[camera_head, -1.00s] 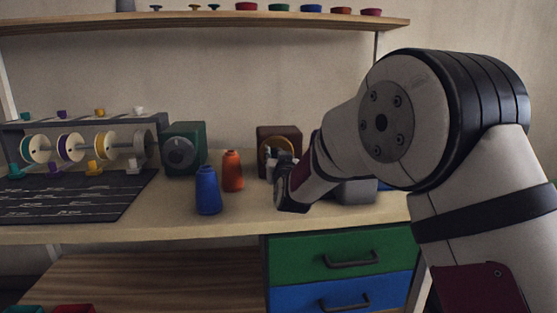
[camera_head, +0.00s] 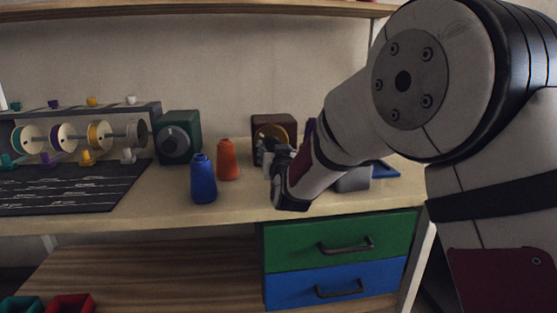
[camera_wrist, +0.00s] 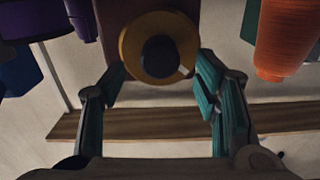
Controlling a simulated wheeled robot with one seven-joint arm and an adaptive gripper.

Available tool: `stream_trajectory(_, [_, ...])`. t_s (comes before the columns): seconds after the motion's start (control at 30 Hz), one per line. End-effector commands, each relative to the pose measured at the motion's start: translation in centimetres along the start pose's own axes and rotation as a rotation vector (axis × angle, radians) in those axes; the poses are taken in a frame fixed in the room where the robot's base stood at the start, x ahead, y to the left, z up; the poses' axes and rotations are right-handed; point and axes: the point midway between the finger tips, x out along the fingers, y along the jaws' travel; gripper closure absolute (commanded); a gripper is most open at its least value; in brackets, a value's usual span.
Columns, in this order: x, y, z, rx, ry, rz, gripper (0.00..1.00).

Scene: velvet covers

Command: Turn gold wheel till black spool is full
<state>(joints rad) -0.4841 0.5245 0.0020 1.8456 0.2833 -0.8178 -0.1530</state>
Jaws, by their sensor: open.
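The gold wheel (camera_head: 279,130) is on the front of a brown box (camera_head: 285,120) at the back of the bench. In the wrist view the gold wheel (camera_wrist: 131,47) has a dark round hub and lies just beyond and between my fingertips. My gripper (camera_wrist: 160,72) is open, its teal-padded fingers on either side, with nothing held. In the head view my gripper (camera_head: 268,155) is in front of the wheel and partly hides it. Several spools stand on a rack at left; the rightmost spool (camera_head: 138,133) is grey and dark. I cannot tell whether it is the black spool.
An orange cone (camera_head: 228,160) and a blue cone (camera_head: 203,180) stand left of my gripper. The orange cone (camera_wrist: 286,35) also shows in the wrist view. A green box with a dial (camera_head: 180,137) stands behind them. A grey block (camera_head: 354,180) is right of my forearm.

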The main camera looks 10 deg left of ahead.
Motion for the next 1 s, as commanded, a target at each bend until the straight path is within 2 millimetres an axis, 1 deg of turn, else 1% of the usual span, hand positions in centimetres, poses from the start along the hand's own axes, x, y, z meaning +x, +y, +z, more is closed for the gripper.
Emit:
stream_trajectory(0.03, [-1.1, 0.0, -0.1, 0.0, 0.0, -0.001, 0.44])
stream_trajectory(0.2, [-4.4, 0.0, -0.1, 0.0, 0.0, 0.0, 0.44])
stream_trajectory(0.3, [-6.0, 0.0, 0.0, 0.0, -0.001, 0.0, 0.44])
stream_trajectory(0.4, [-7.1, 0.0, 0.0, 0.001, -0.001, 0.0, 0.44])
stream_trajectory(0.5, [-7.8, 0.0, 0.1, 0.0, -0.002, -0.001, 0.44])
stream_trajectory(0.6, [-8.0, 0.0, 0.1, 0.0, -0.001, 0.0, 0.44])
stream_trajectory(0.87, [-8.0, 0.0, 0.1, 0.0, -0.002, 0.0, 0.44])
stream_trajectory(1.0, [-8.5, 0.7, -0.3, 0.004, -0.036, 0.0, 0.44])
